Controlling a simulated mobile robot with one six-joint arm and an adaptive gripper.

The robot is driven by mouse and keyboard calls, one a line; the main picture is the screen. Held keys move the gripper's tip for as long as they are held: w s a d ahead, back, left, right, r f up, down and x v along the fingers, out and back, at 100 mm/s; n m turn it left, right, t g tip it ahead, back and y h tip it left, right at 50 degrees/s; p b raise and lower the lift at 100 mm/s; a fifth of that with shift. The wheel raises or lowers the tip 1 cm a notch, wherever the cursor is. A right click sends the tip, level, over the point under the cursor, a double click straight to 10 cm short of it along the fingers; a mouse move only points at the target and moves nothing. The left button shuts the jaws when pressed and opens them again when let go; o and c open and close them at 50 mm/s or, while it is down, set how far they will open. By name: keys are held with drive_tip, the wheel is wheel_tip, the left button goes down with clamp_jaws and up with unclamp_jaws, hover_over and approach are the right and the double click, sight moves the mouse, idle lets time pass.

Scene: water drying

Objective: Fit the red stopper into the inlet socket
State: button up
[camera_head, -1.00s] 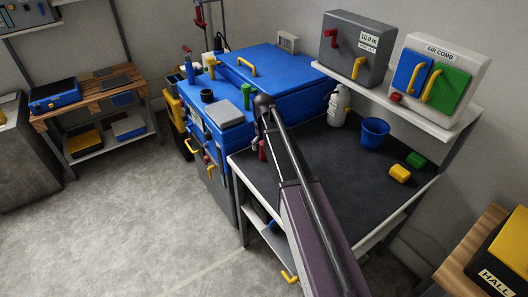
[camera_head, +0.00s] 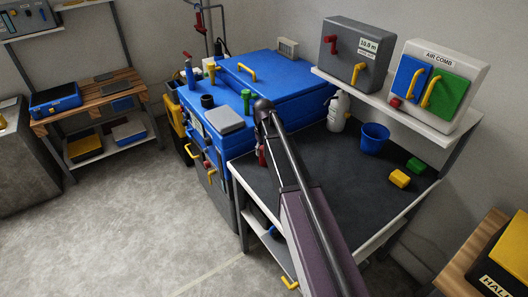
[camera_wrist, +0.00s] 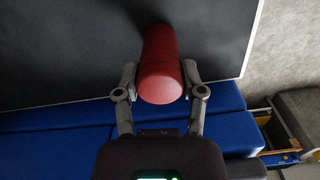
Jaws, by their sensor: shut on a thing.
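The red stopper (camera_wrist: 160,70) is a ribbed red cylinder between the two fingers of my gripper (camera_wrist: 160,82) in the wrist view. My gripper is shut on it, with the fingers on its left and right sides. In the head view a small part of the red stopper (camera_head: 261,156) shows below the arm's dark joint, at the left edge of the dark bench. My arm hides most of the gripper there. A black round open fitting (camera_head: 208,101) stands on top of the blue machine, left of the arm. I cannot tell whether it is the inlet socket.
On the dark bench (camera_head: 335,185) stand a white bottle (camera_head: 338,110), a blue bucket (camera_head: 375,138), a yellow block (camera_head: 399,178) and a green block (camera_head: 415,165). The bench's middle is clear.

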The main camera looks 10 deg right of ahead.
drive_tip(key=shift+r+p, duration=1.35)
drive_tip(key=shift+r, duration=0.15)
drive_tip(key=s+d+r+p, duration=0.2)
drive_tip(key=s, duration=1.4)
drive_tip(key=shift+d, duration=0.1)
wheel_tip(320, 180, up, 20)
drive_tip(key=p, duration=2)
drive_tip(key=shift+s, duration=0.1)
